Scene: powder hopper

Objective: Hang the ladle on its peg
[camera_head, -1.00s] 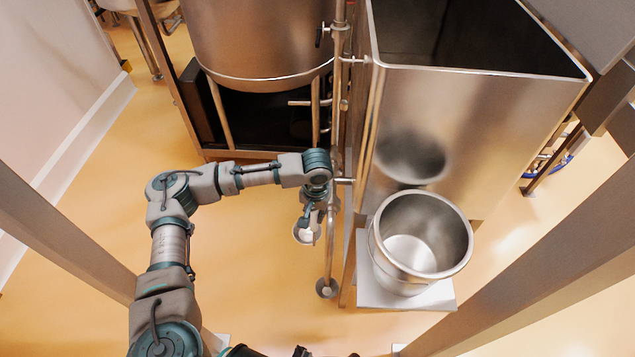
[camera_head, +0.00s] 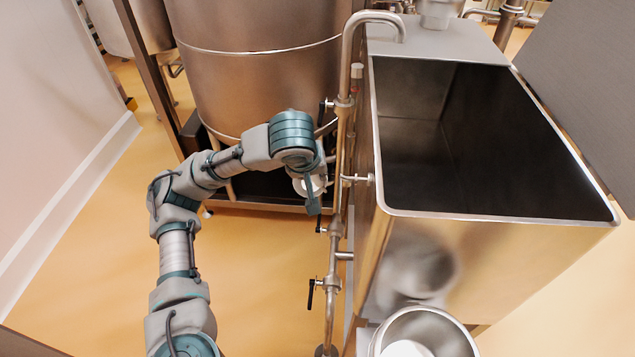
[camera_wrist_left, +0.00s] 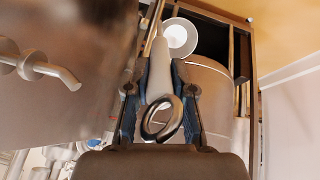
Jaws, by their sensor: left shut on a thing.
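My left gripper (camera_head: 312,190) is shut on the ladle's handle, beside the vertical pipe and the hopper's left side. In the left wrist view the ladle's pale handle (camera_wrist_left: 160,72) lies between the two fingers (camera_wrist_left: 160,112). A metal ring or hook end (camera_wrist_left: 161,118) is nearest the camera, and the white round bowl (camera_wrist_left: 178,38) is at the far end. In the head view the bowl (camera_head: 311,184) is partly hidden by the gripper. A short rod (camera_head: 357,178) stands out from the hopper's side; it may be the peg. A flanged rod (camera_wrist_left: 40,68) shows apart from the ladle in the wrist view.
The open steel hopper (camera_head: 480,214) fills the right. A vertical pipe (camera_head: 338,200) with black valve handles (camera_head: 311,292) stands close beside my gripper. A large tank (camera_head: 255,70) is behind. A steel pail (camera_head: 450,335) is at bottom right. Floor at left is clear.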

